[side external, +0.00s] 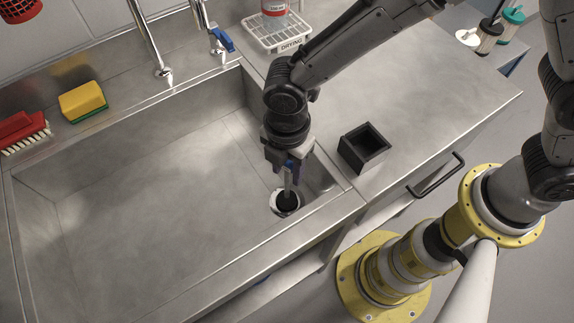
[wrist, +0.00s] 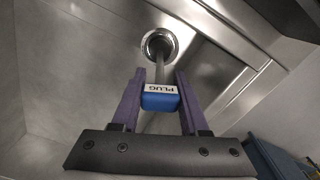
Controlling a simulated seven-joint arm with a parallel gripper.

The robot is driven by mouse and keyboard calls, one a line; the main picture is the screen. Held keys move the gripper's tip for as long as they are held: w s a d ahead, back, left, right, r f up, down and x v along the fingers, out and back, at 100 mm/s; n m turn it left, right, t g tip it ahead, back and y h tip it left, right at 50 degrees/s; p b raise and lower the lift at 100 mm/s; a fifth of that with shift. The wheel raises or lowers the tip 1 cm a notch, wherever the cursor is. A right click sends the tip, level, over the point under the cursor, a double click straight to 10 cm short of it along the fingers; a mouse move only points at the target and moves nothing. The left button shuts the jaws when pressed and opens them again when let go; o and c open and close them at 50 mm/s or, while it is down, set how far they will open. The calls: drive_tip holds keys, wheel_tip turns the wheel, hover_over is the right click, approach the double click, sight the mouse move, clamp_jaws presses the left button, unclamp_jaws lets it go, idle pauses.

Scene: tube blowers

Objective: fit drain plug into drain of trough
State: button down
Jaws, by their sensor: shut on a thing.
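The drain plug has a blue grip with a white PLUG label (wrist: 160,97) and a thin grey stem. My gripper (side external: 287,172) is low in the trough (side external: 150,185), its purple fingers shut on the blue grip from both sides; they also show in the wrist view (wrist: 160,78). The stem points down to the drain (side external: 273,207), a round metal ring near the trough's front right corner. The black lower end of the plug (side external: 288,199) overlaps the drain opening. In the wrist view the stem runs to the drain ring (wrist: 145,42). I cannot tell how deep the end sits.
A black open square box (side external: 364,148) stands on the counter right of the trough. A drying rack (side external: 277,32) with a bottle is behind. Two faucets (side external: 148,40) (side external: 215,35), a yellow sponge (side external: 83,101) and a red brush (side external: 22,132) are along the back. The trough's left is clear.

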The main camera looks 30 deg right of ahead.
drive_tip(key=shift+f, duration=0.1)
drive_tip(key=shift+c, duration=2.1)
unclamp_jaws()
wheel_tip(320, 180, up, 12)
drive_tip(key=shift+f, duration=0.2)
drive_tip(key=shift+r, duration=0.35)
